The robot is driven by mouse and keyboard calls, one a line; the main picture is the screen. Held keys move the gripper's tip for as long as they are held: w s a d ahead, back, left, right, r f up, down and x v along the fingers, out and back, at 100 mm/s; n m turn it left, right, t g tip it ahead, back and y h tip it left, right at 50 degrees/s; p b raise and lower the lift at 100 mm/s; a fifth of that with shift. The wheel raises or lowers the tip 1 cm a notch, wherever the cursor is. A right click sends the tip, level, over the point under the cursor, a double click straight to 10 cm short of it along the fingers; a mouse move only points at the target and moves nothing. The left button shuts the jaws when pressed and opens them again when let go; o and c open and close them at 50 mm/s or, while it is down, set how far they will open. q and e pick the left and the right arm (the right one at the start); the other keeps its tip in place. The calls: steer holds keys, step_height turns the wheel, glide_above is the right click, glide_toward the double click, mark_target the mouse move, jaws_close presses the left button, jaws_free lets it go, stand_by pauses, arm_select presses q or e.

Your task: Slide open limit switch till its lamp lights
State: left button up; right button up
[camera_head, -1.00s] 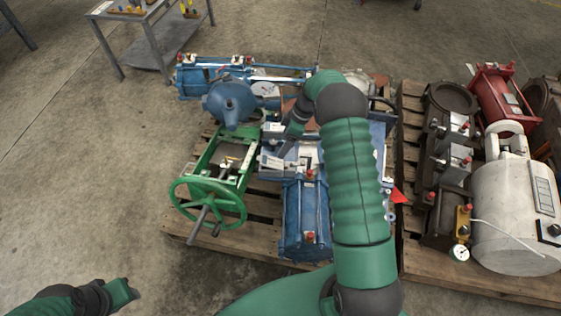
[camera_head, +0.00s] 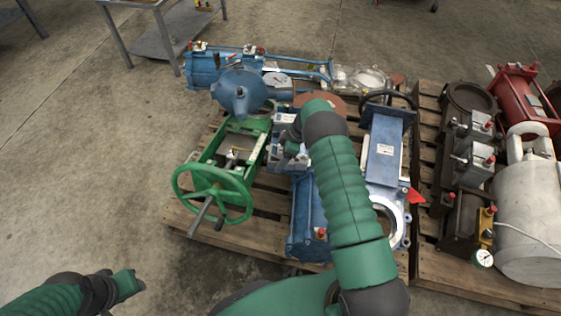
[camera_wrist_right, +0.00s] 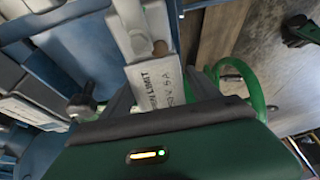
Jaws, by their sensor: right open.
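The limit switch is a pale box with a printed label (camera_wrist_right: 157,88), in the middle of the right wrist view. My right gripper (camera_wrist_right: 160,102) is open, its dark fingers on either side of the labelled part; I cannot tell whether they touch it. In the head view my right gripper (camera_head: 290,148) is at the grey boxes above the blue cylinder (camera_head: 309,215), and my forearm hides part of that area. I cannot make out a lit lamp on the switch. My left gripper (camera_head: 128,285) is low at the left, away from the pallet, its jaws unclear.
A green handwheel valve (camera_head: 213,193) stands left of the right gripper. A blue gate valve (camera_head: 383,150) is right of my forearm. A second pallet with a red actuator (camera_head: 520,95) and a white tank (camera_head: 528,205) stands at the right.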

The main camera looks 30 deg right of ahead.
steer(key=shift+f, duration=0.1)
jaws_close()
stand_by(0.5)
